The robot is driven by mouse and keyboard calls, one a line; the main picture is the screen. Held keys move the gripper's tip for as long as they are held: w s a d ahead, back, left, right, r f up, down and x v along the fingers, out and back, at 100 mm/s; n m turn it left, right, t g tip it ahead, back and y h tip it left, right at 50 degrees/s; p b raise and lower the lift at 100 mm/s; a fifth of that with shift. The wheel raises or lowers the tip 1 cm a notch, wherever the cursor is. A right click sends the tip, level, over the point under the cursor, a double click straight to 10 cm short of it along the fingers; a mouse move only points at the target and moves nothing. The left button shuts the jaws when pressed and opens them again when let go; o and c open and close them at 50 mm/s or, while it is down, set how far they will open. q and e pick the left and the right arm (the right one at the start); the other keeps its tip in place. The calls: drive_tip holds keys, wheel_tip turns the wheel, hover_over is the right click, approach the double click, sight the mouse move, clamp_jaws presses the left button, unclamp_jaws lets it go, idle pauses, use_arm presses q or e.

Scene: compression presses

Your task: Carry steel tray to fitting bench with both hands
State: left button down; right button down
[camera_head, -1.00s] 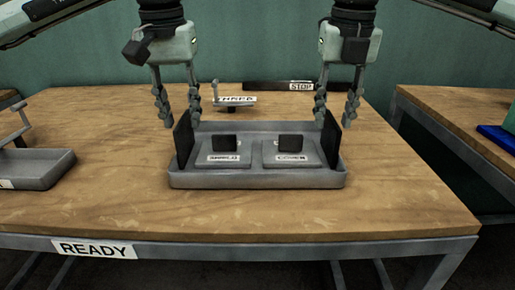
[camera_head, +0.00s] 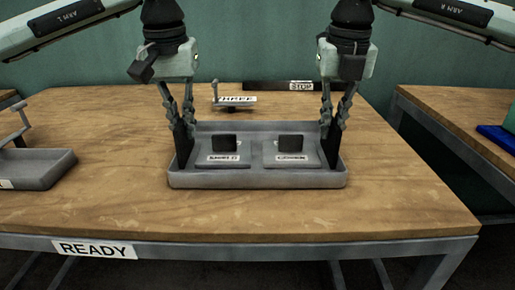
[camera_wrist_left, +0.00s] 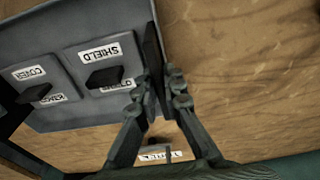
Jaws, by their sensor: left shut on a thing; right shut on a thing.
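The grey steel tray (camera_head: 258,181) rests on the wooden bench with the READY label. Two labelled plates with dark knobs lie in it: the shield plate (camera_head: 223,160) at left and the cover plate (camera_head: 291,160) at right. My left gripper (camera_head: 184,138) is shut on the tray's dark left handle, which also shows between the fingers in the left wrist view (camera_wrist_left: 152,60). My right gripper (camera_head: 329,132) is shut on the tray's dark right handle. The fingers partly hide both handles.
A small stand labelled THREE (camera_head: 235,99) is behind the tray. A dark bar with a STOP label (camera_head: 301,86) lies at the back edge. Another grey tray (camera_head: 38,168) sits at left. A separate table (camera_head: 462,125) with a blue item (camera_head: 497,137) is at right, across a gap.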

use_arm(q)
drive_tip(key=shift+w+r, duration=0.1)
drive_tip(key=shift+r, duration=0.1)
use_arm(e)
drive_tip(key=shift+w+r, duration=0.1)
drive_tip(key=shift+r, duration=0.1)
